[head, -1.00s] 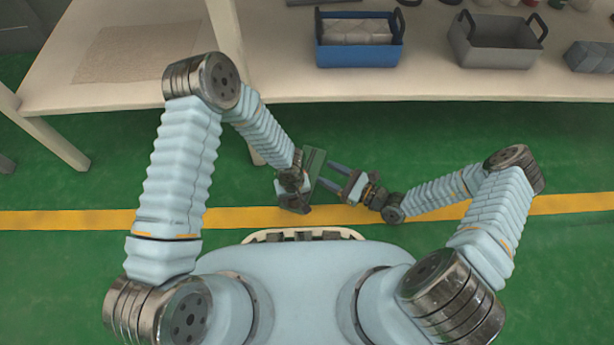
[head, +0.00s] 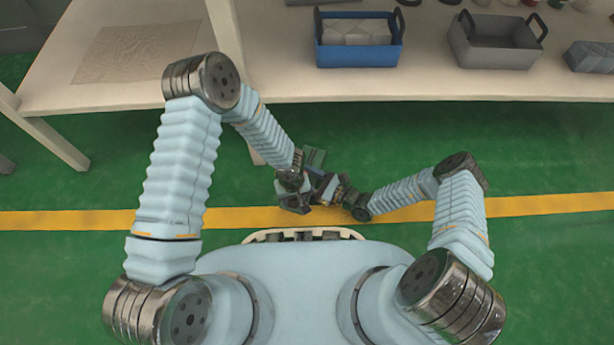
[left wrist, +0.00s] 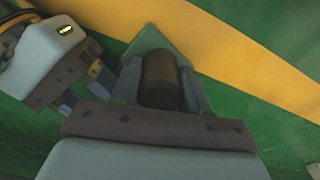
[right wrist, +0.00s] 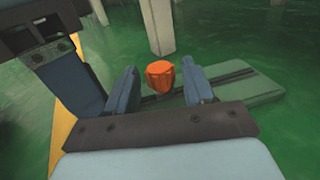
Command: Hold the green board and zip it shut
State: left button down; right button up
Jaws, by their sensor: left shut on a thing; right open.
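The green board (head: 315,157) is small in the head view, held by my left gripper (head: 296,186). In the left wrist view a green tip of the board (left wrist: 153,43) shows beyond a dark cylinder (left wrist: 160,80) between the left fingers. In the right wrist view the board (right wrist: 252,88) stretches to the right with a dark strip along it. An orange zip pull (right wrist: 160,77) sits between the spread fingers of my right gripper (right wrist: 160,88); contact cannot be told. The right gripper is open, close beside the left one, and partly hides the board in the head view.
A long table (head: 130,90) stands ahead with a blue basket (head: 360,56) and a grey basket (head: 495,58) on it. A table leg (right wrist: 158,25) shows beyond the board. The green floor with a yellow stripe (head: 70,218) is clear around the grippers.

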aim_at(318, 155)
grip_shut()
dwell(0.3)
jog(key=shift+w, duration=0.15)
jog(key=w+d, duration=0.1)
jog(key=w, duration=0.2)
jog(key=w+d, duration=0.2)
jog(key=w, duration=0.2)
jog(key=w+d, duration=0.1)
jog(key=w, duration=0.2)
jog(key=shift+w+d, duration=0.15)
jog(key=shift+w, duration=0.15)
grip_release()
jog(key=v, duration=1.2)
